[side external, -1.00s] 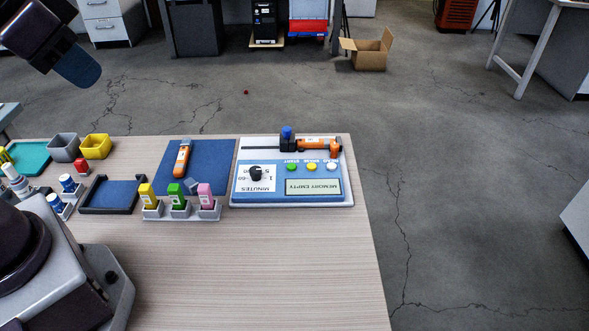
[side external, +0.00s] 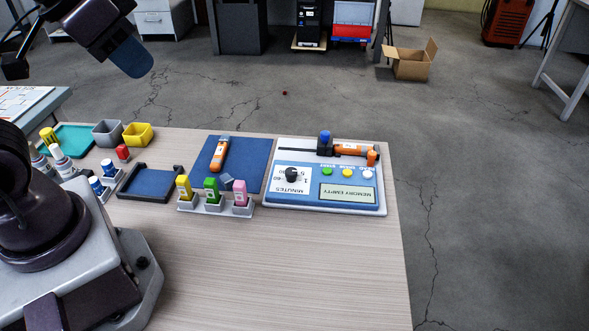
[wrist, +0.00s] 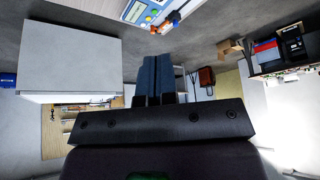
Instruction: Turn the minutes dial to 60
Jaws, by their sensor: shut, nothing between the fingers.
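The minutes dial (side external: 291,175) is a black knob on a white label marked MINUTES, on the left part of the blue and white control panel (side external: 327,208). The panel's screen (side external: 347,193) reads MEMORY EMPTY. The dial's exact setting is too small to read. My gripper (side external: 138,66) has blue fingers and is high at the upper left, well away from the dial. In the wrist view my gripper (wrist: 157,62) is shut and empty, with the panel (wrist: 140,12) at the top edge.
Left of the panel are a blue mat (side external: 250,180) with an orange-and-white device (side external: 220,154), a rack (side external: 214,208) of coloured bottles, and a black-rimmed tray (side external: 150,186). Yellow (side external: 138,134) and grey (side external: 107,133) bins stand further left. The table's front (side external: 310,270) is clear.

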